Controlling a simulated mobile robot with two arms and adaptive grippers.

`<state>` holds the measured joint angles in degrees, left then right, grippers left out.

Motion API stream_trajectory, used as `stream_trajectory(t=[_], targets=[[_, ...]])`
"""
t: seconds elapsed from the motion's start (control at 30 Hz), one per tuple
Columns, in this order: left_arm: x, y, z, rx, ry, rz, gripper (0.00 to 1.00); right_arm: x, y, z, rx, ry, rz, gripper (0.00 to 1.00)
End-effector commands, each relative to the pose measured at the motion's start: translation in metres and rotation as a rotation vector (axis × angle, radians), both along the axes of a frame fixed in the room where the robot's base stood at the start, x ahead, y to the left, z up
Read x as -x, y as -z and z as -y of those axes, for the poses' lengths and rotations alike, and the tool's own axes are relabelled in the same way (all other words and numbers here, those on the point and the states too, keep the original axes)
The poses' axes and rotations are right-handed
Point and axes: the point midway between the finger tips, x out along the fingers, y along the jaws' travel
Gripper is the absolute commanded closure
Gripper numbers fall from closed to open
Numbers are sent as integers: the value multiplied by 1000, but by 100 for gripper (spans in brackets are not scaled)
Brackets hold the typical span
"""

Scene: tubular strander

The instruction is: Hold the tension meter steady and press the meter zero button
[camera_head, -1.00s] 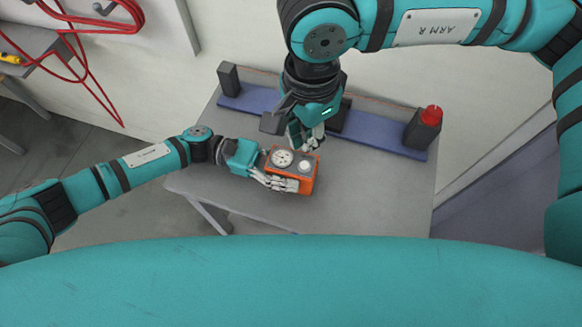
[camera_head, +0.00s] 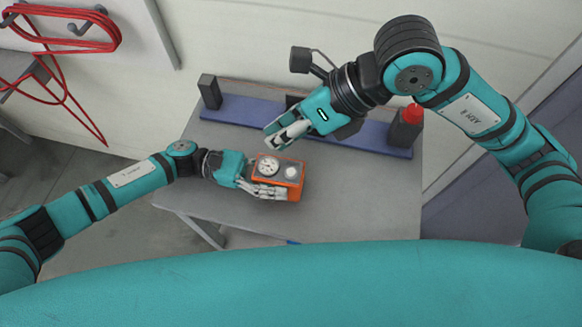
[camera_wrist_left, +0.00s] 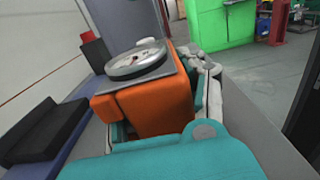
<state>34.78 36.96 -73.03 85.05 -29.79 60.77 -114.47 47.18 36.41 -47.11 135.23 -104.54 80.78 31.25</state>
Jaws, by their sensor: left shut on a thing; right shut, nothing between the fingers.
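The orange tension meter (camera_head: 293,191) sits on the grey table, with a white round dial (camera_head: 266,167) and a pale round button (camera_head: 291,173) on its grey top. My left gripper (camera_head: 262,186) is shut on the meter from its left side. My right gripper (camera_head: 276,139) is shut and empty, above and behind the meter, apart from the button in the head view.
A blue rail (camera_head: 247,113) with dark end blocks (camera_head: 209,91) runs along the back of the grey table (camera_head: 363,195). A red piece (camera_head: 413,113) tops the right block. Red cable (camera_head: 75,32) hangs on the wall at left. The table's right part is clear.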

Motion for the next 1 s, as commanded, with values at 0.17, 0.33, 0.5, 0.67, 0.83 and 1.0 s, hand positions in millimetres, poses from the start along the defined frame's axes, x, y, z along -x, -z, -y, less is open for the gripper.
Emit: stream_trajectory(t=[0.17, 0.33, 0.5, 0.67, 0.83, 1.0], targets=[[0, 0, 0, -1, 0, 0, 100, -7, 0, 14, -77, 195, -95, 100], [0, 0, 0, -1, 0, 0, 100, -10, 0, 19, -99, 254, -121, 100], [0, 0, 0, -1, 0, 0, 100, -10, 0, 19, -99, 255, -121, 100], [0, 0, 0, -1, 0, 0, 100, -10, 1, 19, -98, 254, -123, 100], [0, 0, 0, -1, 0, 0, 100, -10, 12, 19, -97, 255, -127, 100], [0, 0, 0, -1, 0, 0, 100, -10, 36, 19, -96, 254, -127, 100]])
